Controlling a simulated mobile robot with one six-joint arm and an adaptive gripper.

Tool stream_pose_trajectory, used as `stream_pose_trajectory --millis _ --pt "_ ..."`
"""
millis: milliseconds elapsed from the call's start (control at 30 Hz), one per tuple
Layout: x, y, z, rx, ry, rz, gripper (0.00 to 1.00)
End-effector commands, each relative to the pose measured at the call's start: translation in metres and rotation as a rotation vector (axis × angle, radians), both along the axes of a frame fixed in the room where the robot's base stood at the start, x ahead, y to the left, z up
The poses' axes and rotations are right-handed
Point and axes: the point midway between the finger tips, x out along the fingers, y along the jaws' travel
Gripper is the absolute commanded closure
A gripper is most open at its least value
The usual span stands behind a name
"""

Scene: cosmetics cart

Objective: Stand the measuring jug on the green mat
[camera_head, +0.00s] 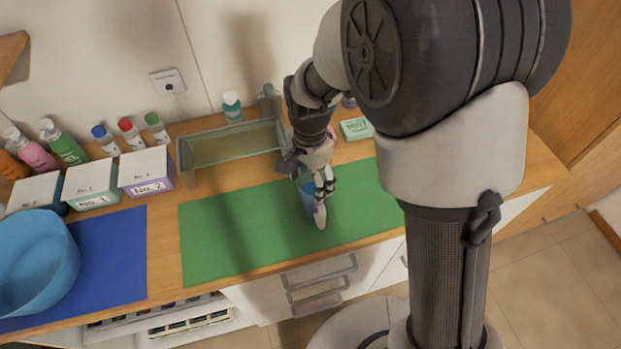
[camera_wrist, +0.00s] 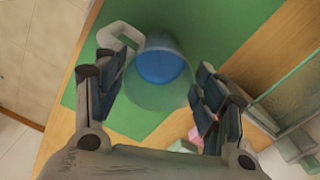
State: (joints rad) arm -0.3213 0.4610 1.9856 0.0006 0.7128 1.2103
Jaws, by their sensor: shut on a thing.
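The measuring jug (camera_head: 307,201) is translucent with blue inside and a pale handle. It is over the green mat (camera_head: 228,235), right of the mat's middle, and looks about upright. My gripper (camera_head: 314,180) reaches down from above and is shut on the jug. In the wrist view my gripper (camera_wrist: 165,75) has one finger on each side of the jug (camera_wrist: 160,98), with the handle (camera_wrist: 121,34) by the left finger. My fingers hide part of the jug in the head view. I cannot tell whether its base touches the mat.
A glass-sided tray (camera_head: 235,146) stands behind the mat, with a green box (camera_head: 356,128) to its right. A blue bowl (camera_head: 36,262) sits on a blue mat (camera_head: 118,255) at left. Labelled boxes (camera_head: 146,171) and several bottles stand at the back left. The green mat's left half is clear.

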Motion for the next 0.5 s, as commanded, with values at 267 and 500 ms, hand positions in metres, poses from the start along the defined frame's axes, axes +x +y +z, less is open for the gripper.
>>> stream_pose_trajectory --millis 267,500 --pt "-0.0002 0.0 -0.0028 -0.001 0.001 0.0 0.25" --pt "-0.0001 -0.0001 -0.0027 -0.001 0.001 0.0 0.16"
